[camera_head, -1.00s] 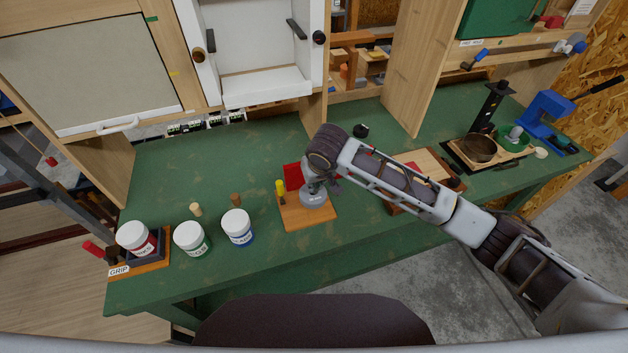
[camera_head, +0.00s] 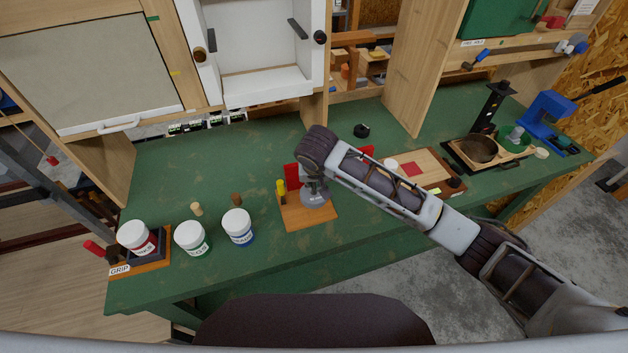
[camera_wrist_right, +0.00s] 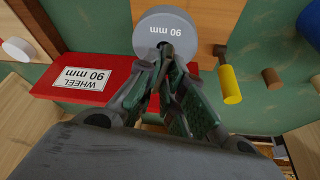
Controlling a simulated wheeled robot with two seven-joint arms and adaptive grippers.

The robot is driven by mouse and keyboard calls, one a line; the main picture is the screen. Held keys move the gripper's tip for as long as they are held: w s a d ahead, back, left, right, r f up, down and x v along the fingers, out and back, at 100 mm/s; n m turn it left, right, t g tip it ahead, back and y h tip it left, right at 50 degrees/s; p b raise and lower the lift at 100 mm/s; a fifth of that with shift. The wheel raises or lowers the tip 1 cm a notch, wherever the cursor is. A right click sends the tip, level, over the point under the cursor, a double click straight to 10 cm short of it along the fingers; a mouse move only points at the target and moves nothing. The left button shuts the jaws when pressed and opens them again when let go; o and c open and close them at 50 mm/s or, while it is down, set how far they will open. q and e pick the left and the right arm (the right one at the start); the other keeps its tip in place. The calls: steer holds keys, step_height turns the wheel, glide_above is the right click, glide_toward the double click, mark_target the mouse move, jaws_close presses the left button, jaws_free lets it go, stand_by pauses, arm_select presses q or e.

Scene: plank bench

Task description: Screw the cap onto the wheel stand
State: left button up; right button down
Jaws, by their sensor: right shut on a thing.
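The wheel stand is a wooden base (camera_head: 297,216) with an upright red plate (camera_head: 291,174) and a grey disc (camera_head: 315,199) marked "90 mm"; the disc also shows in the right wrist view (camera_wrist_right: 195,22). A label on the red plate (camera_wrist_right: 118,72) reads "WHEEL 90 mm". My right gripper (camera_wrist_right: 167,50) is nearly closed over the middle of the disc, its fingertips pinching something small there. The fingers hide most of what they hold; I take it to be the cap, and cannot tell how it sits. My left gripper is not in view.
A yellow-handled tool (camera_head: 281,188) stands on the wooden base close to the disc. Three white jars (camera_head: 237,227) and two small pegs (camera_head: 236,199) are to the left. A wooden board (camera_head: 418,170) lies to the right. The bench (camera_head: 215,160) behind is mostly clear.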

steer(key=shift+a+m+h, duration=0.1)
steer(key=shift+m+h, duration=0.4)
steer(key=shift+m, duration=0.9)
steer(key=shift+a+m+h, duration=0.1)
steer(key=shift+m+h, duration=0.5)
steer(key=shift+m, duration=0.8)
steer(key=c, duration=1.5)
jaws_free()
steer(key=shift+o, duration=0.2)
